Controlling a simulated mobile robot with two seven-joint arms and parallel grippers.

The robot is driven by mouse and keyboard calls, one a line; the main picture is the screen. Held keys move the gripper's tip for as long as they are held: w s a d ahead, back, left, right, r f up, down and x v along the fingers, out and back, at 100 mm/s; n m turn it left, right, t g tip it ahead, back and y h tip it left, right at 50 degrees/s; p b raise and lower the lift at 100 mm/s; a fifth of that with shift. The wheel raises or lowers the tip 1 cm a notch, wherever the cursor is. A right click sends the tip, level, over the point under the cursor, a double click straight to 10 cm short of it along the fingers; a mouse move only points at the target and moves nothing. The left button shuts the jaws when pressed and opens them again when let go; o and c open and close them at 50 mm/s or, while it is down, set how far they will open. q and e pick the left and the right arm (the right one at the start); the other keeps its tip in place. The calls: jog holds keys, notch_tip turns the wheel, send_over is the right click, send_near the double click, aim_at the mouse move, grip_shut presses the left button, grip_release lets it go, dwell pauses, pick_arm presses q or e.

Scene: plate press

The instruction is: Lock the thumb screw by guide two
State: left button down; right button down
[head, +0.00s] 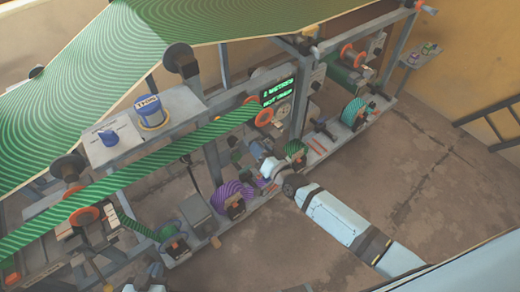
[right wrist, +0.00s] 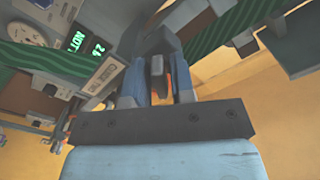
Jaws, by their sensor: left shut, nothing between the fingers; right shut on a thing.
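My right gripper (head: 272,168) reaches in from the lower right to the machine's lower rail, between a purple striped roll (head: 232,194) and a green striped roll (head: 296,150). In the right wrist view my right gripper (right wrist: 158,72) is shut on a dark flat knob (right wrist: 157,66), which looks like the thumb screw. Orange shows behind it. The fingers hide part of the knob, and its turn cannot be read. My left gripper (head: 153,272) is shut and empty at the bottom edge, below a small green roll (head: 170,232).
A lit display (head: 278,92) with green text stands above my right gripper. A green striped web (head: 130,180) crosses the machine. A shelf (head: 110,150) holds a blue and white tin (head: 150,112). Bare floor (head: 400,165) lies to the right.

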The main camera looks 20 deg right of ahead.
jog(key=m+b, duration=0.1)
jog(key=m, duration=0.4)
jog(key=shift+f+m, duration=0.1)
jog(key=shift+m, duration=0.2)
jog(key=m+b, duration=0.2)
jog(key=m, duration=0.3)
jog(key=shift+m, duration=0.4)
jog(key=c, duration=1.2)
grip_release()
jog(key=shift+b+v, duration=0.65)
jog(key=shift+v, duration=6.25)
